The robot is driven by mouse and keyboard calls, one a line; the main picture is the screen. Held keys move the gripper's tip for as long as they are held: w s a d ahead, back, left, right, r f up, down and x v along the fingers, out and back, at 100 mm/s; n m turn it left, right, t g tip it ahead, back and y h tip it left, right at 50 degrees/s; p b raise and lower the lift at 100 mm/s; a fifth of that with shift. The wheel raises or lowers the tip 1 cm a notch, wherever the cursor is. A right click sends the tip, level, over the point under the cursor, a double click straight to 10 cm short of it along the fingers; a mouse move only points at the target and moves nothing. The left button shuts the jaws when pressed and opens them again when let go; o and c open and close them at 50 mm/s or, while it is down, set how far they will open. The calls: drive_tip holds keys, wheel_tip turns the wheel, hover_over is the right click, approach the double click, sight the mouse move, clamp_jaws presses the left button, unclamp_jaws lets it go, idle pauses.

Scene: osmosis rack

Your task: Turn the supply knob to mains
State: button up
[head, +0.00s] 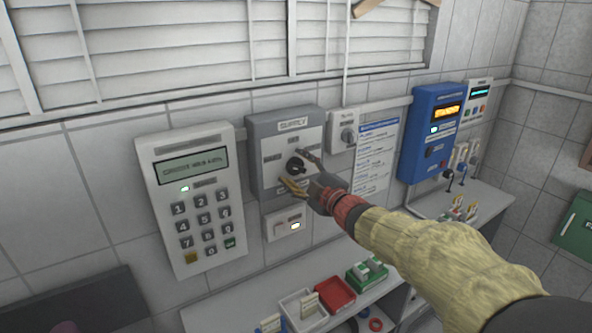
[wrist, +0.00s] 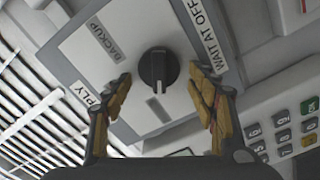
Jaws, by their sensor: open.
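The supply knob (head: 295,164) is a round black knob on the pale face of the grey supply box (head: 255,150). In the wrist view the knob (wrist: 158,68) lies between my gripper's fingers, with its grip ridge upright and a pale mark at its lower end. A BACKUP label (wrist: 101,44) is at its upper left and a WAIT AT OFF label (wrist: 208,45) at its right. Other position labels are too small to read. My gripper (head: 302,172) is open, its yellow-padded fingers either side of the knob; contact cannot be told.
A keypad panel (head: 193,195) is left of the box. A small dial unit (head: 344,131) and a notice (head: 376,155) are to the right, then a blue unit (head: 429,135). A switch plate (head: 284,226) is just below. A red tray (head: 335,292) sits on the counter.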

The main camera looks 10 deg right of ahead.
drive_tip(key=shift+s, duration=0.1)
drive_tip(key=v, duration=1.2)
